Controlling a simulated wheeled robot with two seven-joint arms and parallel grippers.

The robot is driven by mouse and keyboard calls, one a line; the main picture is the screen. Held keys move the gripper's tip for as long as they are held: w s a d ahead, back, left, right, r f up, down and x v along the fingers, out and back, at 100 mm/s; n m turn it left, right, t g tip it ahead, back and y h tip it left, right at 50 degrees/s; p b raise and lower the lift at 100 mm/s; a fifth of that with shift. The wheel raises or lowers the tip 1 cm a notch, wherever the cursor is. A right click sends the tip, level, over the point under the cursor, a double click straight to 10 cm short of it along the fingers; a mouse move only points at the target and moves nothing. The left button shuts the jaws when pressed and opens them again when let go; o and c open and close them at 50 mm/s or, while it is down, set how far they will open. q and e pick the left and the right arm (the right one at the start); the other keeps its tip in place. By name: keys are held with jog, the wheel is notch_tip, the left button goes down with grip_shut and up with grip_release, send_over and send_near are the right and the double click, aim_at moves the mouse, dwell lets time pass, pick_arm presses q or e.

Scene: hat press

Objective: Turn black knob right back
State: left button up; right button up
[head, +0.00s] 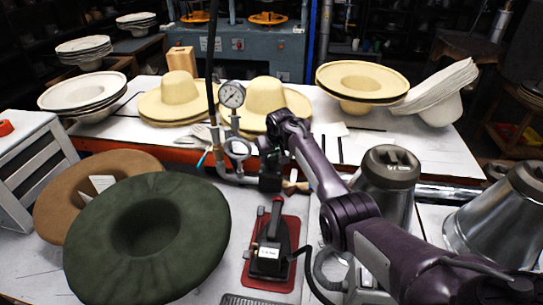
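A pressure gauge (231,94) with a white dial stands on grey metal piping (236,177) on the bench, left of my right arm. My purple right arm comes in from the lower right. Its dark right gripper (270,180) points down at the right end of this piping. The fingers are small, dark and blend with the dark parts there. I cannot tell whether they touch anything or how far apart they are. I cannot clearly pick out the black knob; it may be hidden by the gripper. My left gripper is not in view.
A dark green hat (147,240) and a brown hat (75,195) lie at left. A black device on a red base (271,252) stands in front of the piping. Metal hat forms (388,185) stand at right. Cream hats (178,98) lie on the white table behind.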

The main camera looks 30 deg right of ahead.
jog(key=c, duration=0.4)
jog(key=shift+d+r+n, duration=0.1)
jog(key=shift+n, duration=0.4)
jog(key=shift+n+y, duration=0.6)
jog(key=shift+n, duration=0.5)
jog(key=o, duration=1)
jog(key=shift+p+v, duration=0.3)
jog(key=shift+v, duration=3.5)
